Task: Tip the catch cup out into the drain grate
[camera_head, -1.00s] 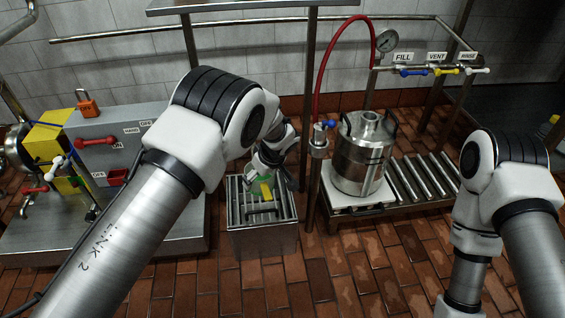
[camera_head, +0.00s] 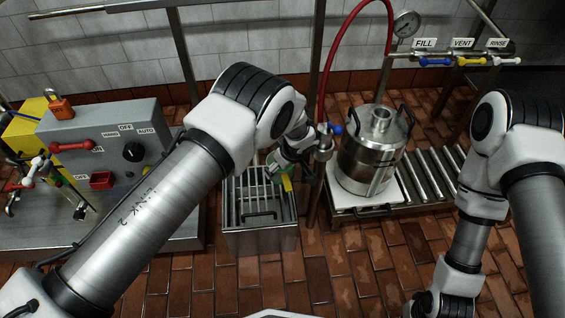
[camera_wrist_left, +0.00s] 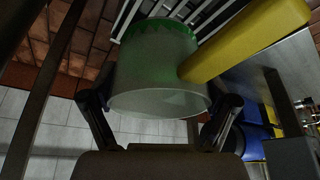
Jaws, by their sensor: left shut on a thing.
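The catch cup (camera_wrist_left: 155,75) is a pale translucent cup with a jagged green band at its far end and a yellow handle (camera_wrist_left: 245,40). My left gripper (camera_wrist_left: 163,103) is shut on it, with one finger on each side. In the head view the cup's green part and yellow handle (camera_head: 287,183) show above the right back part of the drain grate (camera_head: 246,205), a steel box with parallel bars. The cup looks tilted; whether anything is flowing out cannot be told. My right gripper is out of view.
A steel vessel (camera_head: 371,155) stands right of the grate on a white plate beside a roller rack (camera_head: 437,170). A post with a blue-handled valve (camera_head: 331,128) rises close to my left gripper. A grey control panel (camera_head: 150,118) stands at left. Brick floor in front is clear.

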